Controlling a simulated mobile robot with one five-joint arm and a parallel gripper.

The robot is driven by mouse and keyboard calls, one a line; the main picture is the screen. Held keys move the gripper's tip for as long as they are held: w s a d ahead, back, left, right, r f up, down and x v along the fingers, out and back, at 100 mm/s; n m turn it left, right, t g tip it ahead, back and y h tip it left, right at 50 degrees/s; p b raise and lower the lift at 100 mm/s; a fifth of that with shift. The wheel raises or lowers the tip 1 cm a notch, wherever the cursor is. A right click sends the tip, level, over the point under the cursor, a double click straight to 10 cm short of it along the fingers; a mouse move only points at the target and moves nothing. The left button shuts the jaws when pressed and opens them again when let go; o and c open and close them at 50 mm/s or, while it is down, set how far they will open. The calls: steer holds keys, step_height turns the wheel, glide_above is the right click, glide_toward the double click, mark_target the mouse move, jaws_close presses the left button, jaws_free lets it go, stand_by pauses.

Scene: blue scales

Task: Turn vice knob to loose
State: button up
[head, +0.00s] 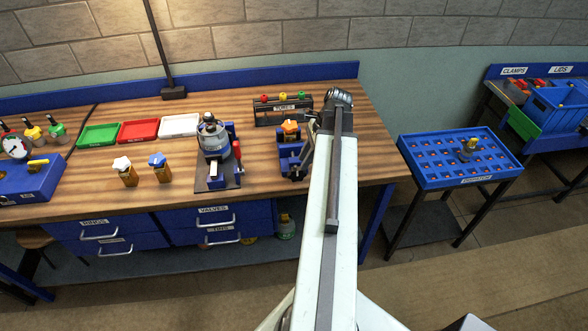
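A blue vice (289,156) stands on the wooden bench, just left of my arm. An orange-topped thing (290,130) sits at its top; I cannot tell how firmly it is held. The vice's knob cannot be made out, and my arm hides part of the vice's right side. My gripper (338,97) is at the far end of my pale arm, near the bench's back right corner, beside and beyond the vice. Its fingers are too small and dark to tell whether they are open or touching anything.
A dark rack labelled tubes (282,109) stands behind the vice. A grey and red press-like device (216,150) is to its left. Two small bottles (161,170) and coloured trays (138,130) are further left. A blue crate table (460,158) stands right, across a floor gap.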

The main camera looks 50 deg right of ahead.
mark_target(297, 173)
steer(key=b+x, duration=0.7)
steer(key=shift+f, duration=0.4)
steer(key=shift+a+r, duration=0.1)
jaws_close()
